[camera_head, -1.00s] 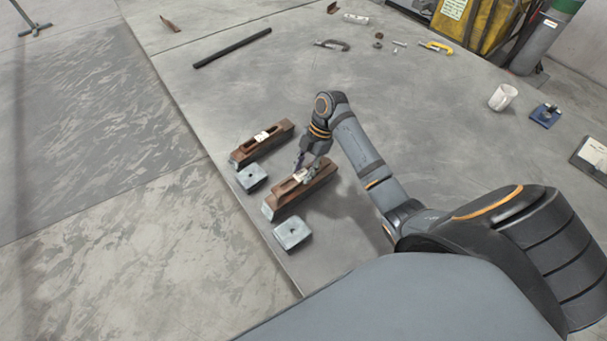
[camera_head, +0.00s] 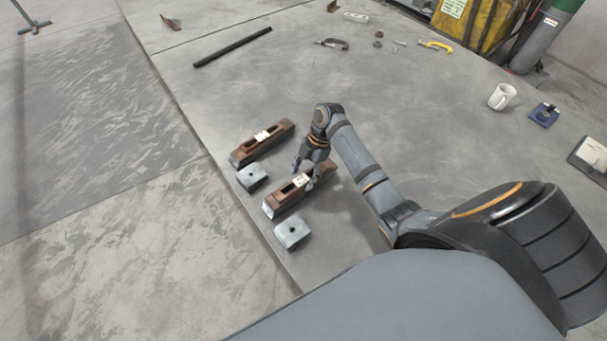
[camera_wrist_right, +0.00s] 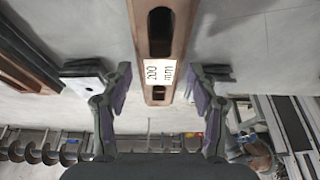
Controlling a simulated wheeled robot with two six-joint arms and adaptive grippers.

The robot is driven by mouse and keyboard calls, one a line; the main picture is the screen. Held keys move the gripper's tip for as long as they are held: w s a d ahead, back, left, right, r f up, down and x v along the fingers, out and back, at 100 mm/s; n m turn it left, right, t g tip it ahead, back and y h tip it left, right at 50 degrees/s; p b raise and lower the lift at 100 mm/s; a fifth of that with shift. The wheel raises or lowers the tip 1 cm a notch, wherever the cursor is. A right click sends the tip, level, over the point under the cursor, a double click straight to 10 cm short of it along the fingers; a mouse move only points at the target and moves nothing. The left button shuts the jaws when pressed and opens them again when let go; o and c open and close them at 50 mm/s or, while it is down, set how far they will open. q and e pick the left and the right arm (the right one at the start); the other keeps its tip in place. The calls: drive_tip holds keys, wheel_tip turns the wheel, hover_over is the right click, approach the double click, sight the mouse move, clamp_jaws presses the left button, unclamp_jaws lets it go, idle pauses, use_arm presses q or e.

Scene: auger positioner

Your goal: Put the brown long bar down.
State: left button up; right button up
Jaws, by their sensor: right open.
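The brown long bar (camera_head: 283,200), with slots and a white label, lies on the grey table near its left edge. My right gripper (camera_head: 307,172) is at the bar's label, with its fingers apart. In the right wrist view the bar (camera_wrist_right: 160,45) runs between the two open fingers of the gripper (camera_wrist_right: 160,88), with a gap on each side. Its label there reads 200 mm. A second, similar brown bar (camera_head: 248,152) lies farther back, parallel to it. My left gripper is not in view.
Grey blocks with holes stand beside the bars, one between them (camera_head: 252,178) and one in front (camera_head: 292,233). A black rod (camera_head: 232,47) lies farther back. A white mug (camera_head: 502,97) stands at the right. The middle of the table is clear.

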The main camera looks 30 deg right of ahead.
drive_tip(key=shift+r, duration=0.15)
drive_tip(key=shift+w+d+r, duration=0.1)
drive_tip(key=shift+d+r, duration=0.15)
drive_tip(key=shift+r, duration=0.05)
drive_tip(key=v, duration=1.1)
drive_tip(key=shift+r+b, duration=0.15)
drive_tip(key=shift+b, duration=0.2)
